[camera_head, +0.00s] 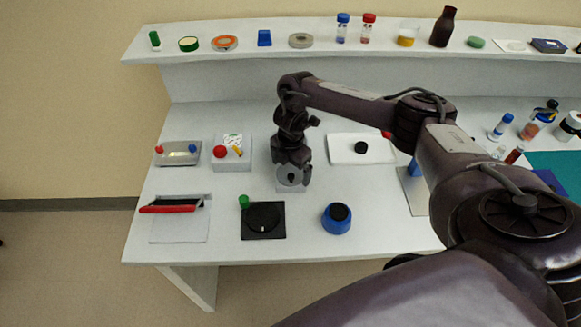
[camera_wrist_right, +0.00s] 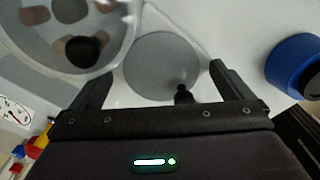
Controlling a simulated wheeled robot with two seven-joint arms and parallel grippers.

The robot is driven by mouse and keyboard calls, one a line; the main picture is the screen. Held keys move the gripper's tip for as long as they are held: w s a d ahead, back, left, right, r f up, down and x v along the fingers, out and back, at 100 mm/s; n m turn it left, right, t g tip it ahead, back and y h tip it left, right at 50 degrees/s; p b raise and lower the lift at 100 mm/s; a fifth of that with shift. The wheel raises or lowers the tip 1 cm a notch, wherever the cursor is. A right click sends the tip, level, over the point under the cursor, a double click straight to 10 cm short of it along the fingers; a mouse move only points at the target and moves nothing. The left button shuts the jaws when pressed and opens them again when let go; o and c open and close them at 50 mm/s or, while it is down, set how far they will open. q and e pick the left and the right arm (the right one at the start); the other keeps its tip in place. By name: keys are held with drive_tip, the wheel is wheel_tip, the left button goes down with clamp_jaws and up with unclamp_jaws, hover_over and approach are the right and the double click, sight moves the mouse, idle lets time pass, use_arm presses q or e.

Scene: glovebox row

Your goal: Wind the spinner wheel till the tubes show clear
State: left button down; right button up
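The spinner wheel is a grey disc (camera_wrist_right: 160,62) with a black handle (camera_wrist_right: 183,92) standing near its rim. A clear round bowl (camera_wrist_right: 112,50) beside it holds brownish tubes (camera_wrist_right: 75,22) and a black knob (camera_wrist_right: 82,51); whether the tubes' contents are clear cannot be told. In the head view the spinner (camera_head: 290,186) is partly hidden under my right gripper (camera_head: 292,172). In the wrist view my right gripper (camera_wrist_right: 162,70) is open, its fingers spread either side of the black handle, with gaps on both sides. My left gripper is out of view.
A blue pot (camera_head: 337,219) and a black dial plate (camera_head: 263,221) stand in front of the spinner. A white box (camera_head: 232,163) with coloured knobs is to its left. A white slab (camera_head: 345,156) lies behind right. Bottles and tape rolls line the back shelf (camera_head: 190,53).

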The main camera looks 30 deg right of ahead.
drive_tip(key=shift+r, duration=0.35)
wheel_tip(320, 180, up, 7)
drive_tip(key=shift+p, duration=0.3)
idle(0.8)
